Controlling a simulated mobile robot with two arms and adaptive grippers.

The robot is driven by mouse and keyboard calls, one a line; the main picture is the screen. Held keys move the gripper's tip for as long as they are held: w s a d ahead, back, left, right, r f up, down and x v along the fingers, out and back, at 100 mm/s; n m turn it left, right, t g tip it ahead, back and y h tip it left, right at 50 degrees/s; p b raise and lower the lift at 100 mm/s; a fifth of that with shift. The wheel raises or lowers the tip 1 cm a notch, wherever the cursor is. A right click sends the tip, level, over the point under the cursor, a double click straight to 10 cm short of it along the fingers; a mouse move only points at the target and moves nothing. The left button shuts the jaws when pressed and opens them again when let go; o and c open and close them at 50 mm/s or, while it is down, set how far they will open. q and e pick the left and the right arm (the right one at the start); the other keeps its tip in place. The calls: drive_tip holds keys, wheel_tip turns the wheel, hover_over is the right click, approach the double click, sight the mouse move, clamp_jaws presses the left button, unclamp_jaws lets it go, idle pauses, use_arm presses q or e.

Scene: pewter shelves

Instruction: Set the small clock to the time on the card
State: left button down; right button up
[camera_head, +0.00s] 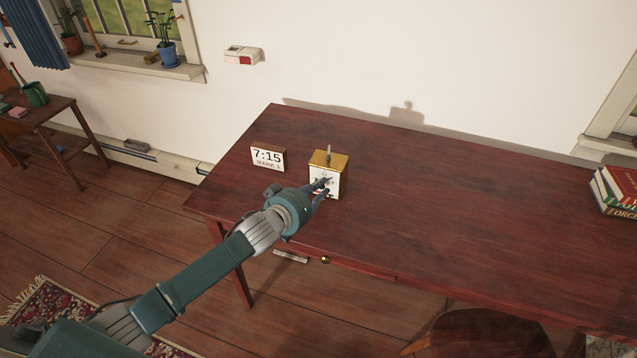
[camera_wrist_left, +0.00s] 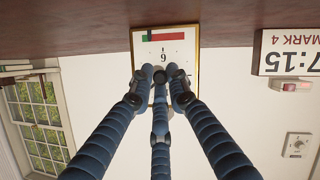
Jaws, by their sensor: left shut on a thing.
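The small clock (camera_head: 340,179) has a brass top with a grey upright piece and a white face, and stands upright on the dark red table. The card (camera_head: 267,157) reads 7:15 and MARK 4 and stands left of the clock. In the left wrist view the picture is upside down; the clock (camera_wrist_left: 180,50) shows a red and green bar, and the card (camera_wrist_left: 287,52) is partly cut off. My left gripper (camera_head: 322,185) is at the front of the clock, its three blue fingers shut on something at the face. The fingers hide the hands and what they grip. My right gripper is not in view.
The table (camera_head: 450,230) is clear right of the clock, with several books (camera_head: 615,190) at its far right. A chair (camera_head: 480,335) stands at the front. A red and white wall box (camera_head: 243,55) hangs behind.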

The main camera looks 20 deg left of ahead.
use_arm(q)
drive_tip(key=shift+d+r+m+y+p, duration=0.1)
drive_tip(key=shift+m+y+p, duration=0.4)
drive_tip(key=shift+m, duration=0.1)
drive_tip(key=shift+m+y, duration=0.6)
drive_tip(key=shift+m, duration=0.3)
drive_tip(key=shift+d+m+y, duration=0.1)
drive_tip(key=shift+m+y, duration=0.8)
drive_tip(key=shift+m, duration=0.2)
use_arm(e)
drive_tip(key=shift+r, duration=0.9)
use_arm(q)
drive_tip(key=c, duration=2)
unclamp_jaws()
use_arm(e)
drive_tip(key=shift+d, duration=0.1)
